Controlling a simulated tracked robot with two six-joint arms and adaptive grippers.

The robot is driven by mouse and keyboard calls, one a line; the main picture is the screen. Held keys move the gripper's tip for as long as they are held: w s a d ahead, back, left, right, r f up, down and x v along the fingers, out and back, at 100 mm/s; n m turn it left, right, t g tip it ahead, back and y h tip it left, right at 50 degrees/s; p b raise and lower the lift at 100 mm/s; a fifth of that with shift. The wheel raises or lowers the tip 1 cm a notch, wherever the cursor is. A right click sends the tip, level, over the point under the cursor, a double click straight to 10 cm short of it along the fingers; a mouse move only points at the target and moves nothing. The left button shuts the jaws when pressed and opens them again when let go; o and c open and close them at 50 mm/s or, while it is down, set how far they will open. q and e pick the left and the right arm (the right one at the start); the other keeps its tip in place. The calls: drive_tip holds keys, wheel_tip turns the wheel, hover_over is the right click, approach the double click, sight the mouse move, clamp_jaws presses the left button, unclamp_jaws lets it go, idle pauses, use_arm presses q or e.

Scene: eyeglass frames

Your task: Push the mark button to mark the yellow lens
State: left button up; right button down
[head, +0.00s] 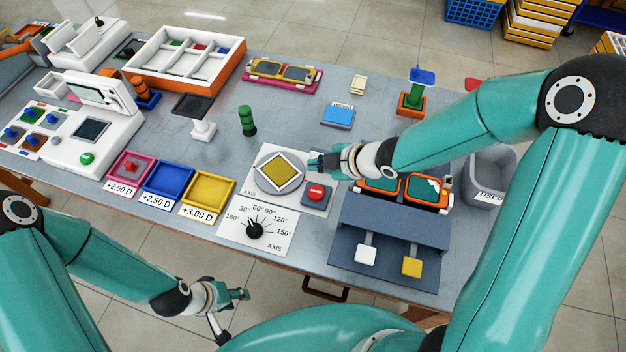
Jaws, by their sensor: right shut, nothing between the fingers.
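The yellow lens (281,167) lies on a round grey disc of the axis station (258,188), turned like a diamond. The red mark button (316,192) sits on a small dark base just right of and below the disc. My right gripper (317,164) is shut and empty. In the picture it is just above the red button and right of the lens; its height over the button is hard to tell. My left gripper (240,295) is off the table's front edge, empty, and its fingers are too small to judge.
An axis dial (254,230) with a black knob is in front of the station. Pink, blue and yellow trays (208,190) stand to its left. A dark stand (390,232) with orange glasses (379,187) stands to the right, under my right arm. A grey USED bin (487,180) is further right.

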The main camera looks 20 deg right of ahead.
drive_tip(key=b, duration=0.7)
hover_over(318, 193)
wheel_tip(318, 193, down, 8)
drive_tip(key=shift+r, duration=0.25)
drive_tip(key=shift+f+b, duration=0.6)
idle(0.4)
drive_tip(key=shift+f+b, duration=0.35)
drive_tip(key=shift+b, duration=0.05)
